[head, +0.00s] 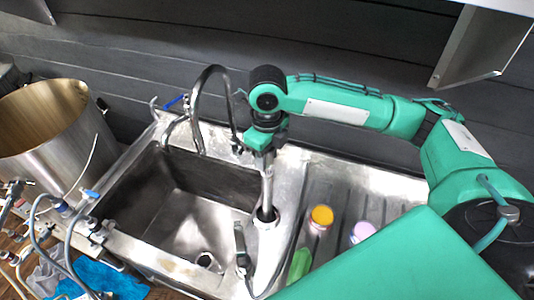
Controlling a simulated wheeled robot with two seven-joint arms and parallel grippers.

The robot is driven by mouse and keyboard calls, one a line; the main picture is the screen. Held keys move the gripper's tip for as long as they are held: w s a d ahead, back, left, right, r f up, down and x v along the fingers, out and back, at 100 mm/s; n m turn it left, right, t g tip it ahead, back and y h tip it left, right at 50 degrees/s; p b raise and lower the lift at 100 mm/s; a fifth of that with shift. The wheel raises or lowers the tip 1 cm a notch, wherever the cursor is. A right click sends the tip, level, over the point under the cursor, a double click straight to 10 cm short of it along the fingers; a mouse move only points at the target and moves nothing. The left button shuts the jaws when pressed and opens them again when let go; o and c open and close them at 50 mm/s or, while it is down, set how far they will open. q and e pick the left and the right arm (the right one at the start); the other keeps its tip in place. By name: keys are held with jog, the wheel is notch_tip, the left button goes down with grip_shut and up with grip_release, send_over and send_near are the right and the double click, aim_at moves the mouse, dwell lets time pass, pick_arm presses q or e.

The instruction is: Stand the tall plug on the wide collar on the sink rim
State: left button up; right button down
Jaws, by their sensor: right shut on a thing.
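My right gripper (265,158) points down over the right rim of the sink (205,205). It is shut on the tall plug (267,187), a slim silver upright piece below the jaws. The jaws and the plug are both grey, so their border is hard to see. The plug's lower end meets a wide, dark-ringed collar (266,221) on the steel sink rim. The plug looks about upright. I cannot tell whether it touches the collar or is just above it. My left gripper is not in view.
A curved faucet (205,80) stands close left of the gripper. An orange-capped container (320,217), a pink-topped one (363,232) and a green item (300,265) are on the drainboard. A dark-handled tool (240,245) lies at the basin's right edge. A large steel pot (50,135) stands left.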

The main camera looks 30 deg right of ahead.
jog(key=shift+f+p, duration=0.1)
jog(key=shift+p, duration=0.25)
dwell(0.3)
jog(key=c, duration=0.9)
grip_release()
notch_tip(320, 180, up, 12)
jog(key=b, duration=0.2)
jog(key=shift+b, duration=0.3)
jog(key=shift+r, duration=0.9)
jog(key=shift+f, duration=0.1)
